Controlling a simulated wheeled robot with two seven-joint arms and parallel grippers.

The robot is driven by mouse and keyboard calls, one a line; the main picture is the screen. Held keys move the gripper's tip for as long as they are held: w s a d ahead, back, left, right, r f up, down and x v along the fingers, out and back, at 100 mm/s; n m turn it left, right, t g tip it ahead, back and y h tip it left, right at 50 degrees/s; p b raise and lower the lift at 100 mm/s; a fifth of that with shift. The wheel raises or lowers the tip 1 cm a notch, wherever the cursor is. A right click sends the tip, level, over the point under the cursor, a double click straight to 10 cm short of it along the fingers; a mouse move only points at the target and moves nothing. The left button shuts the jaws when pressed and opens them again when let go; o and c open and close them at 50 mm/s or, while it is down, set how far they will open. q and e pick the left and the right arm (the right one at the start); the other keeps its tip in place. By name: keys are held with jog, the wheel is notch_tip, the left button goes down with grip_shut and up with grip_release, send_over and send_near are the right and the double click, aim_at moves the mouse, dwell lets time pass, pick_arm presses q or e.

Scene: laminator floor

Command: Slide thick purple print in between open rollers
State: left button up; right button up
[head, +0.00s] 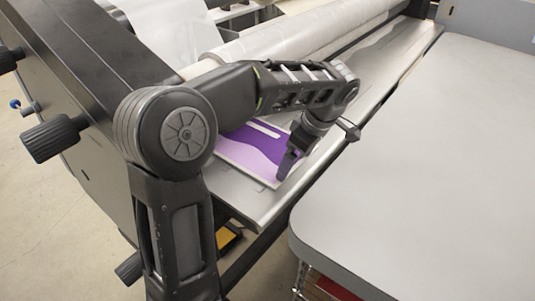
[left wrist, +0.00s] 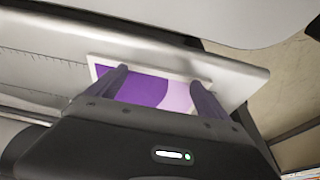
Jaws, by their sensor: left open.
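The purple print (head: 262,147), a flat panel with purple and pale lilac areas and a white border, lies on the metal feed tray (head: 245,199) of the laminator. It also shows in the left wrist view (left wrist: 150,90). A long silver-grey roller (head: 300,38) runs behind the tray; the gap beneath it is hidden by my arm. My left gripper (head: 290,163) points down over the print's right part. In the left wrist view its two fingers (left wrist: 160,82) are spread apart over the print, and nothing shows clamped between them. My right gripper is not in view.
A grey table (head: 440,170) with a rounded corner stands to the right, with a narrow gap between it and the tray. The laminator's dark side panel (head: 85,65) with black knobs (head: 53,138) is at the left. Bare floor (head: 45,225) lies at the lower left.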

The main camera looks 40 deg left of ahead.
pick_arm(q)
jog(key=shift+d+f, duration=0.15)
jog(key=shift+w, duration=0.5)
dwell(0.3)
jog(key=shift+s+a, duration=0.1)
jog(key=shift+a, duration=1.4)
jog(key=shift+d, duration=0.3)
dwell(0.7)
jog(key=shift+w, duration=0.4)
jog(key=shift+a, duration=0.95)
dwell(0.6)
jog(key=shift+d, duration=0.65)
dwell(0.4)
